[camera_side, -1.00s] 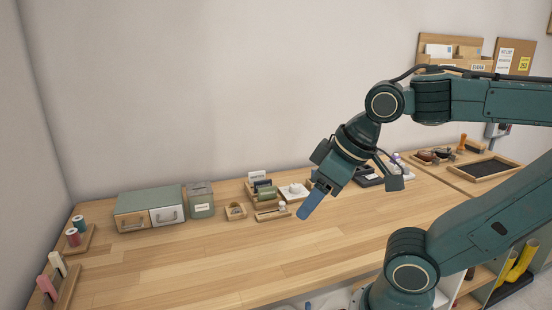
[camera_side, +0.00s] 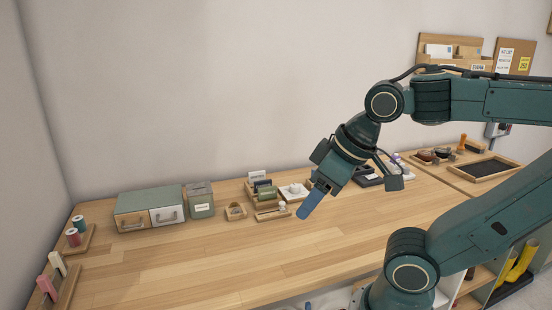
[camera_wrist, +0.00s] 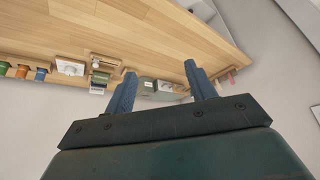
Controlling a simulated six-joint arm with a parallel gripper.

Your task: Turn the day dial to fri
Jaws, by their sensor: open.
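A small white block with a round knob (camera_side: 293,191) stands at the back of the wooden table. It looks like the day dial, but no lettering on it can be read. It also shows in the wrist view (camera_wrist: 70,66), upper left, outside the fingers. My gripper (camera_side: 310,205) hangs above the table, in front of and slightly right of the white block in the side view. In the wrist view my gripper (camera_wrist: 160,75) has its two blue fingers apart with nothing held between them. It touches nothing that I can see.
A dark-lined tray (camera_side: 487,168) lies far right. The front and middle of the table (camera_side: 200,260) are clear.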

